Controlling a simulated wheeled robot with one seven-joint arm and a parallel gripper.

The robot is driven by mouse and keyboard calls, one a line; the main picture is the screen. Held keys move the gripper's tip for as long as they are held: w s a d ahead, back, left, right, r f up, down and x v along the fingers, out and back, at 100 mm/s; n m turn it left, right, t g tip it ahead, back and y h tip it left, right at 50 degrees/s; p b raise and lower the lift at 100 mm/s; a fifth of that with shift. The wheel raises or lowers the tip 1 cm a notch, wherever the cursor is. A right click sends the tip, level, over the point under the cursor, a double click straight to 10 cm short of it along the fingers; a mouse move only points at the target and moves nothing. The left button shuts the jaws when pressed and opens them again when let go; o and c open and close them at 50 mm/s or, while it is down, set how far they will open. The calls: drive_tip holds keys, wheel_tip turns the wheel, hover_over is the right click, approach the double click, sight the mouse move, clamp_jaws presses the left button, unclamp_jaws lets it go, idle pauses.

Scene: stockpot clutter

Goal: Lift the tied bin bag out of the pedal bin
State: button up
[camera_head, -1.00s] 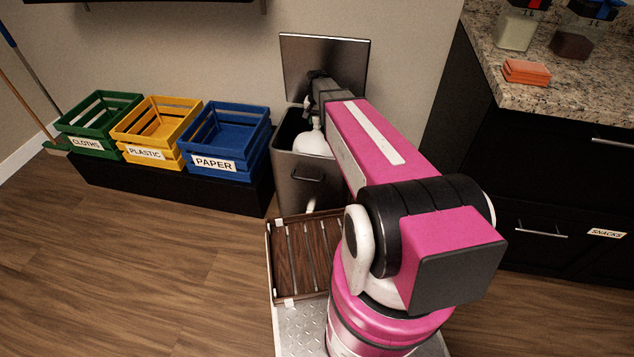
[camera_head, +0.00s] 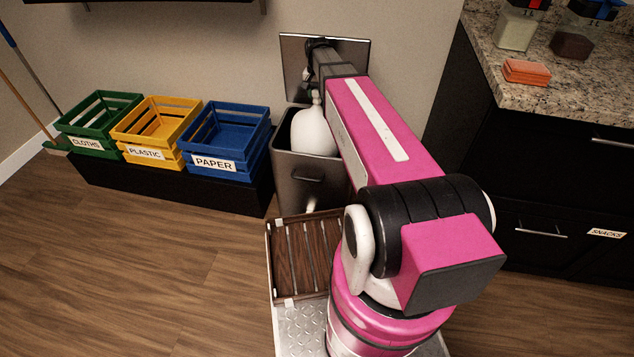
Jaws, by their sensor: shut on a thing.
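The white tied bin bag (camera_head: 312,133) hangs upright with its knot at the top. Its upper part stands above the rim of the grey pedal bin (camera_head: 300,183), and its lower part is hidden inside the bin. The bin's lid (camera_head: 294,68) stands open against the wall. My gripper (camera_head: 314,90) is above the bin, shut on the bag's knot. The arm covers part of the gripper and the right side of the bin.
Green (camera_head: 98,122), yellow (camera_head: 157,128) and blue (camera_head: 222,140) crates stand on a black bench left of the bin. A slatted wooden tray (camera_head: 296,262) lies in front of the bin. A counter (camera_head: 575,85) stands at right. The floor at left is clear.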

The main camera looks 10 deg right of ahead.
wheel_tip(320, 180, up, 25)
drive_tip(key=shift+f, duration=0.15)
idle(1.1)
idle(0.5)
